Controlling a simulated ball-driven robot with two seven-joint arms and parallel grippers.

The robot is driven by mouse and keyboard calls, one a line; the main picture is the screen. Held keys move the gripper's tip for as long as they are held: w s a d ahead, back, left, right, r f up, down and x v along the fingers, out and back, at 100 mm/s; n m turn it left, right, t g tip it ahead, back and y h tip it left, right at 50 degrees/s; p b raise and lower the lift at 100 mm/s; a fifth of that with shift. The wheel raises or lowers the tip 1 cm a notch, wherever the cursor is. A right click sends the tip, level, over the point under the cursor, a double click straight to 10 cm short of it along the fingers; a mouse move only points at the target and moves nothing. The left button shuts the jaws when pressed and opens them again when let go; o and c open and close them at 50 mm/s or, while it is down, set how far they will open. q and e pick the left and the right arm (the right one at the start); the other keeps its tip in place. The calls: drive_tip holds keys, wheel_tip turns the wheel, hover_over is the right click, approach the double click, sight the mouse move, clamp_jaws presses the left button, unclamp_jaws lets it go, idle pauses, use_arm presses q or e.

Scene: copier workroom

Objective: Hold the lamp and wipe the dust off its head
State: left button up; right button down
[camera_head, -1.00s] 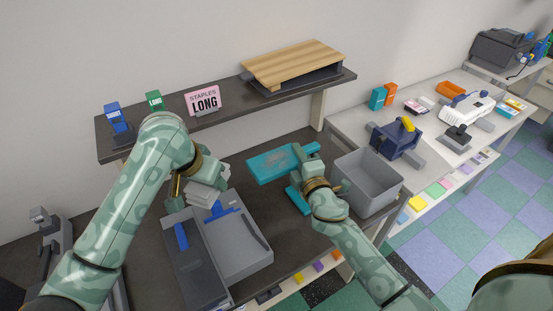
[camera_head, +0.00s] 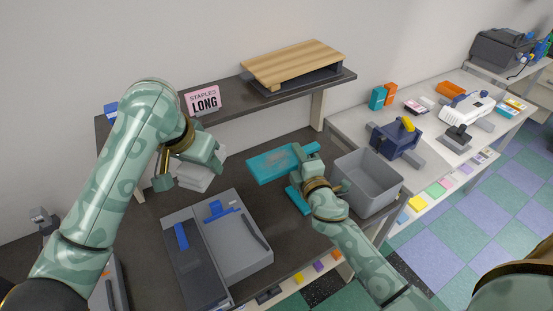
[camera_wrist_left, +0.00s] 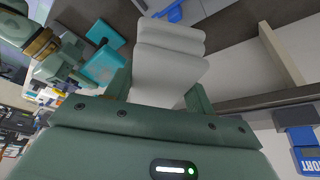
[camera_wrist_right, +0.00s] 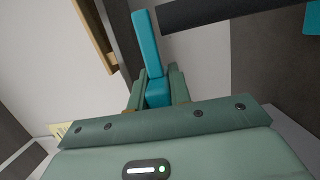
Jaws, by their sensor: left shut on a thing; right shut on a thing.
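The teal lamp (camera_head: 268,167) stands on the dark desk, its flat head lying left of my right gripper. A greyish patch shows on top of the head. My right gripper (camera_head: 308,166) is shut on the lamp; the right wrist view shows a teal stem (camera_wrist_right: 147,42) rising from between its fingers. My left gripper (camera_head: 208,163) is shut on a folded pale grey cloth (camera_head: 196,178). The cloth hangs left of the lamp head, apart from it. The left wrist view shows the cloth (camera_wrist_left: 168,65) between the fingers, with teal lamp parts (camera_wrist_left: 103,67) beside it.
A grey bin (camera_head: 367,180) stands right of the lamp. A raised shelf (camera_head: 235,103) behind carries a pink sign (camera_head: 203,100) and a wooden board (camera_head: 292,62).

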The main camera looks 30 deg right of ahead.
drive_tip(key=shift+f, duration=0.15)
drive_tip(key=c, duration=1.2)
unclamp_jaws()
drive_tip(key=s+a, duration=0.1)
drive_tip(key=s, duration=1)
drive_tip(key=shift+s+a, duration=0.35)
drive_tip(key=shift+s, duration=0.05)
